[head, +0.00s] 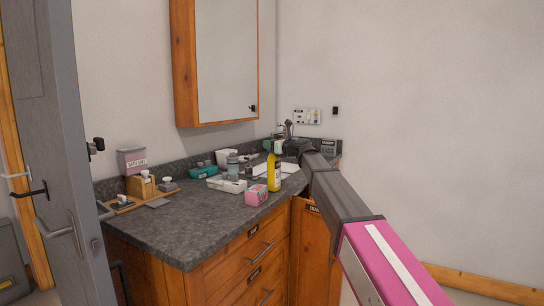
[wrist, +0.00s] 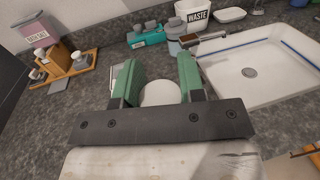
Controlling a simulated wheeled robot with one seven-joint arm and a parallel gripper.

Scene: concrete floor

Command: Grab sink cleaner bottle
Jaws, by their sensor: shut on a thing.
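The sink cleaner bottle, taken to be the yellow bottle (head: 274,174) with a pale top, is upright near the front edge of the counter by the sink in the head view. My gripper (head: 279,147) is at its top, coming in from the right. In the wrist view, my gripper (wrist: 160,80) has its green fingers on either side of a round white top (wrist: 160,93) and is shut on it. The bottle's body is hidden there. I cannot tell whether its base touches the counter.
A pink box (head: 256,195) and a white tray (head: 218,184) stand left of the bottle. The white sink (wrist: 265,65), a WASTE cup (wrist: 197,16) and a teal box (wrist: 147,39) are around it. A wooden organizer (wrist: 72,63) stands farther left. The counter's front left is clear.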

